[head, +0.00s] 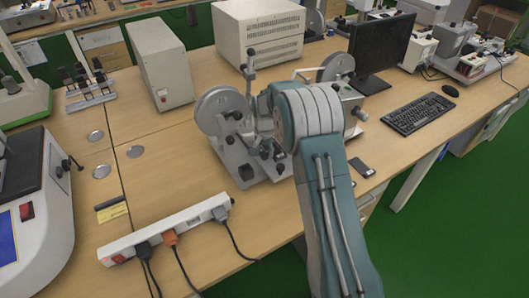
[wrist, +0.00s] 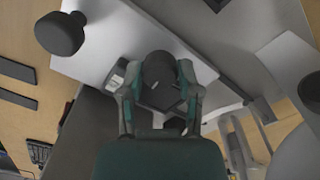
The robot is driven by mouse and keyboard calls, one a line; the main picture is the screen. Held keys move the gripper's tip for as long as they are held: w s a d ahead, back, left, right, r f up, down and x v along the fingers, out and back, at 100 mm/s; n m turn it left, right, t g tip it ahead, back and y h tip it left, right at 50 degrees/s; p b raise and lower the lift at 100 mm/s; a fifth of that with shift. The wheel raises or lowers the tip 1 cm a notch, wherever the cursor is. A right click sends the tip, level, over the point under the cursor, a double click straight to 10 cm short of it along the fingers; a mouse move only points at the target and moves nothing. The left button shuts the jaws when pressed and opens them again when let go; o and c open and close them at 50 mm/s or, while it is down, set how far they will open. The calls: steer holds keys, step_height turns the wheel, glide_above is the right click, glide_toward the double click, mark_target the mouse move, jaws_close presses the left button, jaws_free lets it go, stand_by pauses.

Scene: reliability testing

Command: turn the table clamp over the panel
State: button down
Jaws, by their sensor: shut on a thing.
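In the wrist view my gripper (wrist: 160,80) has its two teal fingers closed around a dark rounded knob (wrist: 160,66), which looks like the handle of the table clamp. A pale grey panel (wrist: 120,38) lies below and beyond the fingers. In the head view the grey test machine (head: 222,112), with round wheels at both sides, stands on the bench. An upright lever with a black knob (head: 251,54) stands behind the arm. The clamp's full shape is hidden.
A white power strip (head: 165,228) with plugged cables lies at the front. A phone (head: 361,167), keyboard (head: 418,114) and monitor (head: 380,48) are to the right. White boxes (head: 258,34) stand behind. Another dark knob (wrist: 60,33) is at the wrist view's upper left.

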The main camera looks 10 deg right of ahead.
mark_target(264, 153)
steer(key=shift+s+f+m, duration=0.15)
steer(key=shift+f+m, duration=0.05)
steer(key=shift+m, duration=0.4)
steer(key=shift+c, duration=1.5)
jaws_free()
steer(key=shift+a+r, duration=0.1)
steer(key=shift+r, duration=0.1)
step_height(264, 153, up, 12)
steer(key=shift+w, duration=0.2)
